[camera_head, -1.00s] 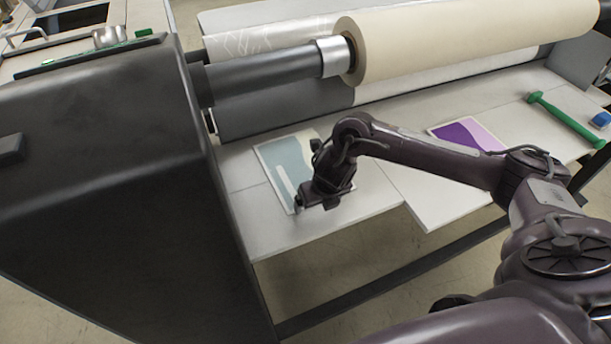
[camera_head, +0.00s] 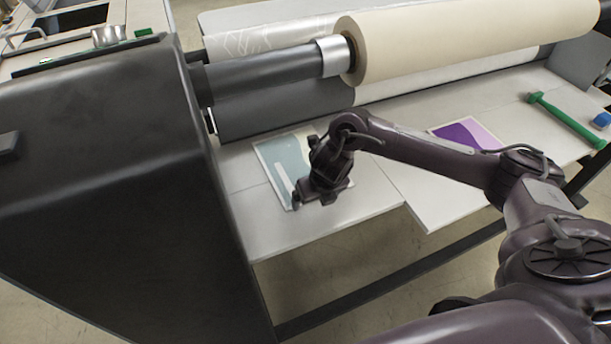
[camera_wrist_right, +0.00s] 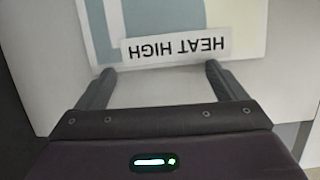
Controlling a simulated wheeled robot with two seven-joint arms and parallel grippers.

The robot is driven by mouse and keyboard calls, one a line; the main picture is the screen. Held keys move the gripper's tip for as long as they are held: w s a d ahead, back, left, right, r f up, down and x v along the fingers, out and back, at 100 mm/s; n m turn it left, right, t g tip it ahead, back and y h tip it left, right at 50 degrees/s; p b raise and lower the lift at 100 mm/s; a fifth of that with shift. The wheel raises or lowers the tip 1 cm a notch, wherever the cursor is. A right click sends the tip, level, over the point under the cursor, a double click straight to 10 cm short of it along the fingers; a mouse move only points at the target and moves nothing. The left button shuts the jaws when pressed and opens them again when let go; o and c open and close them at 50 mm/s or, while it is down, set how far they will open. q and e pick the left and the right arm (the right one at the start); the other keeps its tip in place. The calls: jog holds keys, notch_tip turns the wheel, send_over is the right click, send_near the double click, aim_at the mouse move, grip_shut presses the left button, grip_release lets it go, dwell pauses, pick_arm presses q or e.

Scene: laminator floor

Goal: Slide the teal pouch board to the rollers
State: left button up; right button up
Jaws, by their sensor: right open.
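The teal pouch board (camera_head: 277,158) lies flat on the white feed table in the head view, below the rollers, partly hidden by my right gripper. In the right wrist view its near edge (camera_wrist_right: 112,32) lies just beyond my fingertips, with a white "HEAT HIGH" label (camera_wrist_right: 175,47) along that edge. My right gripper (camera_wrist_right: 160,72) is open and empty, its two fingers apart at the board's near edge; in the head view it (camera_head: 308,198) is over the table's front part. Whether the fingers touch the board I cannot tell. The grey lower roller (camera_head: 270,110) is behind the board. My left gripper is not in view.
A purple board (camera_head: 468,134) lies on the table (camera_head: 375,195) to the right. A green-handled tool (camera_head: 565,118) and a blue object (camera_head: 602,119) lie at far right. The dark machine housing (camera_head: 100,180) blocks the left side. A large cream roll (camera_head: 470,40) spans the back.

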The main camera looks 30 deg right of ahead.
jog(key=shift+s+f, duration=0.1)
jog(key=shift+s, duration=0.15)
jog(key=shift+d, duration=0.3)
jog(key=shift+w+d+b, duration=0.15)
jog(key=shift+w+b, duration=1.1)
jog(key=shift+w, duration=1.5)
dwell(0.4)
jog(key=shift+s, duration=0.25)
jog(key=shift+d, duration=0.3)
jog(key=shift+w, duration=0.45)
jog(key=shift+s, duration=0.6)
dwell(0.7)
